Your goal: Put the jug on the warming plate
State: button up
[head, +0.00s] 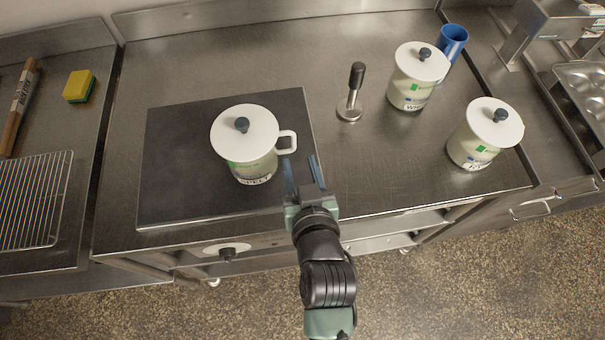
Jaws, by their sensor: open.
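A lidded jug (245,165) with a white lid, dark knob, a label reading roughly "SPELT" and a white handle on its right stands upright on the dark, flat warming plate (175,190). It is in the right half of the plate, inside the edges. My gripper (302,172) is open and empty at the plate's right edge, just below and right of the jug's handle. Its two blue-grey fingers point toward the handle. I cannot tell whether a finger touches the handle.
Two similar lidded containers stand right, one labelled "WH..." (408,95) and one (470,153) near the front edge. A blue cup (453,40) and a metal tamper-like tool (350,105) stand nearby. A wire rack (35,200) and sponge (78,86) lie left.

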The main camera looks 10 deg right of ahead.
jog(key=w+a+r+t, duration=0.1)
jog(key=w+r+t, duration=0.2)
jog(key=r, duration=1.2)
jog(key=w+a+r+t, duration=0.1)
jog(key=w+r+t, duration=0.3)
jog(key=r, duration=1)
jog(key=s+a+r+t, duration=0.1)
jog(key=s+r+t, duration=0.2)
jog(key=r, duration=1.1)
jog(key=s+a+r+t, duration=0.1)
jog(key=s+r+t, duration=0.2)
jog(key=s+r, duration=0.4)
notch_tip(320, 180, up, 7)
jog(key=shift+a+f+t, duration=0.1)
jog(key=shift+a+t, duration=0.15)
jog(key=shift+t, duration=0.15)
jog(key=shift+w+f, duration=0.1)
jog(key=shift+f, duration=0.05)
